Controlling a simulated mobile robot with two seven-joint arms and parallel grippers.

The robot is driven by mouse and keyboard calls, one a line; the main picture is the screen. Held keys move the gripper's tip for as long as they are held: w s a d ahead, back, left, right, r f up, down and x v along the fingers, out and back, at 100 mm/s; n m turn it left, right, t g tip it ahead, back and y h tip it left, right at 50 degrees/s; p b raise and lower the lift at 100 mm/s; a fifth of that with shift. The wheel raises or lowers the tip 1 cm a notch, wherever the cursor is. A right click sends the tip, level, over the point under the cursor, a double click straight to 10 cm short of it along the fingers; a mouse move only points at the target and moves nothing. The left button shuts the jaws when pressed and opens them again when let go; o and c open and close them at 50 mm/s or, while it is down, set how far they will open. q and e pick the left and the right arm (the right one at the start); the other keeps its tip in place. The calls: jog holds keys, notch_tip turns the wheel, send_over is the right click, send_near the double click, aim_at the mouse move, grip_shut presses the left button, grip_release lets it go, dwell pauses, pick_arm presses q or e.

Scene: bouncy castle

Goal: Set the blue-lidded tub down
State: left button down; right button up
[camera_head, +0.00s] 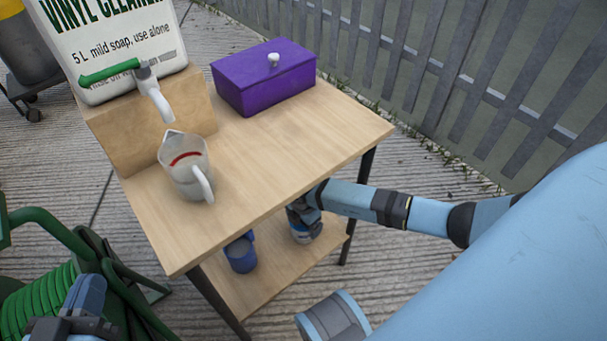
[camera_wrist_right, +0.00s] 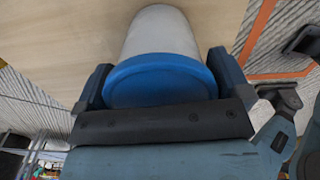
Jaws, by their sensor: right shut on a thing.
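The blue-lidded tub (camera_wrist_right: 160,75) has a pale round body and a wide blue lid, and it fills the middle of the right wrist view. My right gripper (camera_wrist_right: 160,88) is shut on it, with one finger on each side of the lid. In the head view the tub (camera_head: 305,236) is at the lower shelf (camera_head: 268,290), below the tabletop's right front edge, partly covered by my right gripper (camera_head: 302,218). I cannot tell whether its base touches the shelf. My left gripper (camera_head: 80,312) is at the bottom left corner, partly cut off; its opening is unclear.
A blue cup (camera_head: 241,256) stands on the lower shelf left of the tub. The tabletop (camera_head: 290,150) above holds a jug (camera_head: 186,170), a purple box (camera_head: 264,84) and a large cleaner container (camera_head: 120,45) on a wooden block. A green hose reel (camera_head: 40,300) is at left.

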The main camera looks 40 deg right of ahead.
jog(key=o, duration=0.7)
jog(key=shift+r+p, duration=0.8)
jog(key=shift+r, duration=0.6)
notch_tip(320, 180, up, 4)
jog(key=shift+f+p, duration=0.15)
jog(key=shift+p, duration=0.85)
pick_arm(q)
jog(key=r, duration=0.1)
jog(key=s+r+n+p, duration=0.1)
jog(key=r, duration=0.1)
jog(key=r+n+t+p, duration=0.1)
jog(key=shift+s+d+r, duration=0.25)
jog(key=shift+r, duration=0.1)
pick_arm(e)
notch_tip(320, 180, up, 6)
jog(key=shift+f, duration=0.1)
